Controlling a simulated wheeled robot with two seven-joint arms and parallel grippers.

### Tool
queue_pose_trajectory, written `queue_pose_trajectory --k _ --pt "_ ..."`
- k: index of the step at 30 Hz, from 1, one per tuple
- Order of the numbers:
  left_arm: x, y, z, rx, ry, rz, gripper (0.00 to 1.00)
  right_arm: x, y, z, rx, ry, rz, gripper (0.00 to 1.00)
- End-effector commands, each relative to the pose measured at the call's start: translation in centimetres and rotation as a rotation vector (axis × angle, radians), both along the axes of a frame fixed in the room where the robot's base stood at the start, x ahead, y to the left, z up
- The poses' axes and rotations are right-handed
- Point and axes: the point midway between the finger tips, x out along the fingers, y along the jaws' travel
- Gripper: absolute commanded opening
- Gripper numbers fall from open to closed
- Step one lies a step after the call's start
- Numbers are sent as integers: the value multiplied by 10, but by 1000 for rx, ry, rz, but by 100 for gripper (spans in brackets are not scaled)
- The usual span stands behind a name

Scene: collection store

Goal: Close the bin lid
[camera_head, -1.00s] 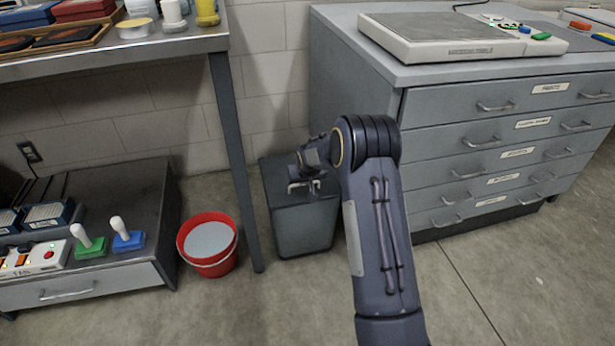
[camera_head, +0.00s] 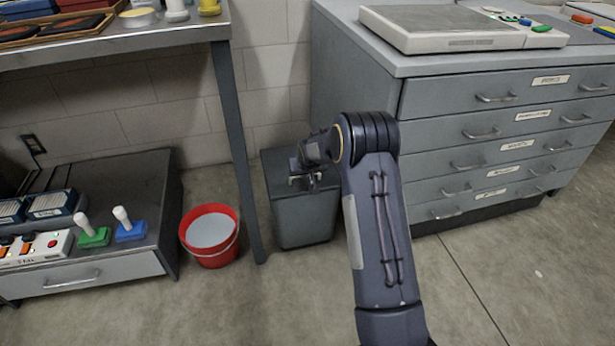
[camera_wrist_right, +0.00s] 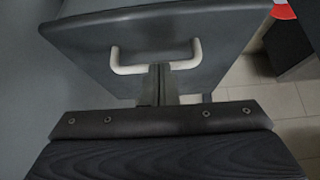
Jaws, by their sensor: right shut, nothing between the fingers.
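The bin (camera_head: 304,222) is a dark grey box on the floor between the table leg and the drawer cabinet. Its dark lid (camera_head: 277,165) shows at the top, partly hidden by my right arm; I cannot tell whether it lies fully flat. In the right wrist view the lid (camera_wrist_right: 215,70) is a broad grey panel with a pale U-shaped handle (camera_wrist_right: 125,68). My right gripper (camera_head: 306,184) is over the bin, at the handle. In the wrist view its fingers (camera_wrist_right: 158,72) are shut and empty, between the handle's ends; contact is unclear. My left gripper is out of view.
A red bucket (camera_head: 229,255) stands left of the bin, with a table leg (camera_head: 238,150) between them. The drawer cabinet (camera_head: 425,140) is close on the right. A low bench (camera_head: 140,185) stands at the left. Floor in front is clear.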

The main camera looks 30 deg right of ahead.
Motion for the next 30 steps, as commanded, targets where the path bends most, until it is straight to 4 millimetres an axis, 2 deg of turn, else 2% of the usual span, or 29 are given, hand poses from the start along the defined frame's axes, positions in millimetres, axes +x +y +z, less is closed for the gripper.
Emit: queue_pose_trajectory --k 1,2,8,9,18,24,30 --pt "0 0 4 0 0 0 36 -9 -1 -8 6 35 -4 0" --pt "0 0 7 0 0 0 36 -9 -1 -3 5 32 -5 0" --pt "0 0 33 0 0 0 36 -3 -4 49 -4 -3 -2 0" --pt "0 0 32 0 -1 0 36 -15 1 40 -2 6 0 0" --pt "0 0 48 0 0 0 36 -73 21 33 -4 -3 2 0" --pt "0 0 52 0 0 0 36 -92 27 29 -5 -8 1 0" --pt "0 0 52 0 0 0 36 -95 28 28 -4 -10 1 0"
